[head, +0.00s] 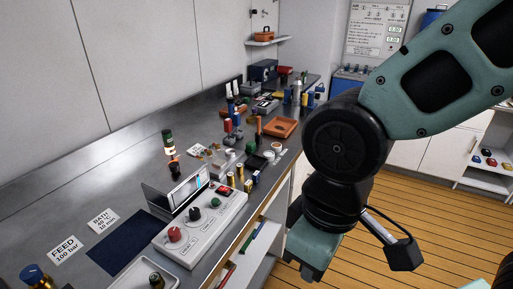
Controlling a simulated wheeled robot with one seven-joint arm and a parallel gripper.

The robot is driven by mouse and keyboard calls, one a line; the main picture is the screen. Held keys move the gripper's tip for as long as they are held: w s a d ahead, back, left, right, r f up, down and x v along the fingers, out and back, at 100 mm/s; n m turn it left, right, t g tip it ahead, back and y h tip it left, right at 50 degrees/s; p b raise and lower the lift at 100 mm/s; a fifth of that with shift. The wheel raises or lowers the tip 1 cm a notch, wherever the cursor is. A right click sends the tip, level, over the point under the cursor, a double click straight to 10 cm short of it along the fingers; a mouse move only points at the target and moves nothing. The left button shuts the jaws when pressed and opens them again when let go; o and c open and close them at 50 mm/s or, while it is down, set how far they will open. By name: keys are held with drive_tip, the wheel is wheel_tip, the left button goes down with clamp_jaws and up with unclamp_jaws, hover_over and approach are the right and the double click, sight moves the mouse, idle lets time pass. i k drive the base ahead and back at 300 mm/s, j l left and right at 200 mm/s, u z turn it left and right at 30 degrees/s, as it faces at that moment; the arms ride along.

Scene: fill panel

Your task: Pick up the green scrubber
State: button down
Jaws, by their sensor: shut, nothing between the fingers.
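No thing in the head view can be made out with certainty as the green scrubber. Several green things show: a small green cylinder (251,148) among the clutter on the bench, and a dark canister with a green band (168,138) standing upright near the wall. A green bar-shaped thing (246,241) lies on the shelf under the bench. My gripper (312,266) hangs pointing down in front of the bench's front edge, over the floor. It is shut and empty, apart from all of these. Its fingertips are hard to make out.
The steel bench (75,180) runs along the wall. A grey control box with red, black and green knobs (190,235) sits near its front edge, with a dark blue mat (128,243) beside it. An orange tray (280,127) stands farther back. The wooden floor (420,215) at right is open.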

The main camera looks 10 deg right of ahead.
sight(251, 146)
drive_tip(key=i+l+u, duration=0.1)
drive_tip(key=u, duration=0.35)
drive_tip(key=l+u, duration=0.1)
drive_tip(key=u, duration=0.35)
drive_tip(key=l+u, duration=0.2)
drive_tip(key=u, duration=0.25)
drive_tip(key=l+u, duration=0.35)
drive_tip(key=l, duration=0.55)
drive_tip(key=l+u, duration=0.35)
drive_tip(key=l, duration=0.55)
drive_tip(key=k+l, duration=0.1)
drive_tip(key=l, duration=0.5)
